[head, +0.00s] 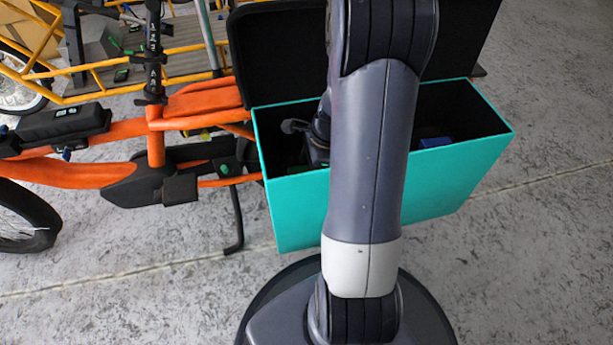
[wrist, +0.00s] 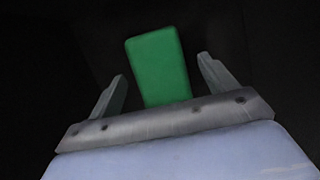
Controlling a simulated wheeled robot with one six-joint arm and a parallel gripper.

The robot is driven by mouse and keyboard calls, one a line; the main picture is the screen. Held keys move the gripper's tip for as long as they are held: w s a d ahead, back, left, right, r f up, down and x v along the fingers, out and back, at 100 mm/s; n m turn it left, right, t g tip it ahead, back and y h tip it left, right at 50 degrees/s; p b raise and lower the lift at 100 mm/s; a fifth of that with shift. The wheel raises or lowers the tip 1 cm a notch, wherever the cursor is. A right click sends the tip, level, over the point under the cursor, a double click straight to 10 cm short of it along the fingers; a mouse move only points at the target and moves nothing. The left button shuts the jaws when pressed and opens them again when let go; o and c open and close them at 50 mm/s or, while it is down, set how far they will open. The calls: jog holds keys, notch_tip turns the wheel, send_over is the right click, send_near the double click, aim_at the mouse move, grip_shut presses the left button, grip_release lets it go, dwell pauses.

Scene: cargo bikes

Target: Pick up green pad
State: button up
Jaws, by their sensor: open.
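The green pad (wrist: 158,66) is a flat green block in the wrist view, lying against a very dark surface. My gripper (wrist: 162,82) is open, with one finger on each side of the pad's lower part. I see a gap between each finger and the pad. The pad's near end is hidden behind the gripper's metal edge. In the head view my arm reaches into the teal cargo box (head: 440,180) of the orange bike. The pad is not visible there, and my fingers are hidden by the arm and the box.
A blue item (head: 436,142) lies inside the box on the right. The box's black lid (head: 280,50) stands open behind. The orange bike frame (head: 75,172) is on the left, with a yellow rack (head: 110,70) behind it. Open concrete floor lies in front.

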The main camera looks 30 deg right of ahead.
jog(key=shift+f, duration=0.25)
dwell(0.4)
jog(key=c, duration=1.1)
